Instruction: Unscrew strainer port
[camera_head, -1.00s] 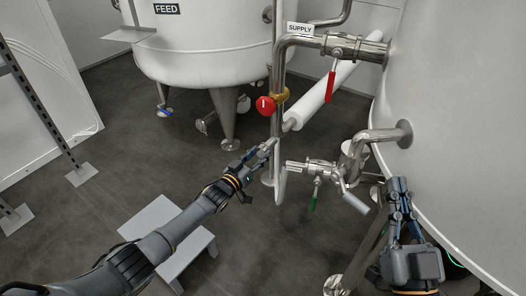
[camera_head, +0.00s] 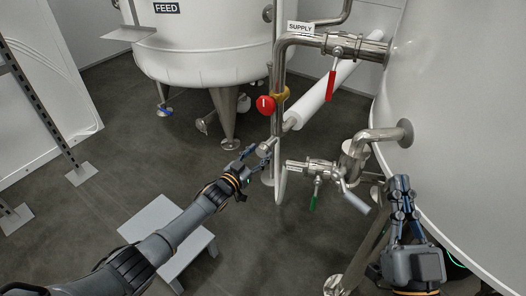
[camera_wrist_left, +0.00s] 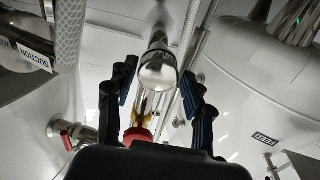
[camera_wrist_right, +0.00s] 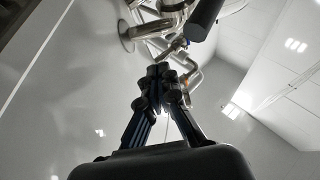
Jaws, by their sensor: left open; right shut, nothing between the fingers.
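The strainer port appears as a silver, round-ended cylinder (camera_head: 268,146) on the piping beside the supply pipe. In the left wrist view, its shiny end (camera_wrist_left: 157,69) shows between the two fingers. My left gripper (camera_head: 259,154) is open, with one finger on each side of this end. A gap shows on both sides in that view; I cannot tell how deep the end sits between the fingers. My right gripper (camera_head: 400,189) is shut and empty, beside the big white tank at the right. Its fingertips meet in the right wrist view (camera_wrist_right: 158,73).
A red knob (camera_head: 265,105) and a red valve lever (camera_head: 330,86) are above the port. A grey step stool (camera_head: 160,219) stands below my left arm.

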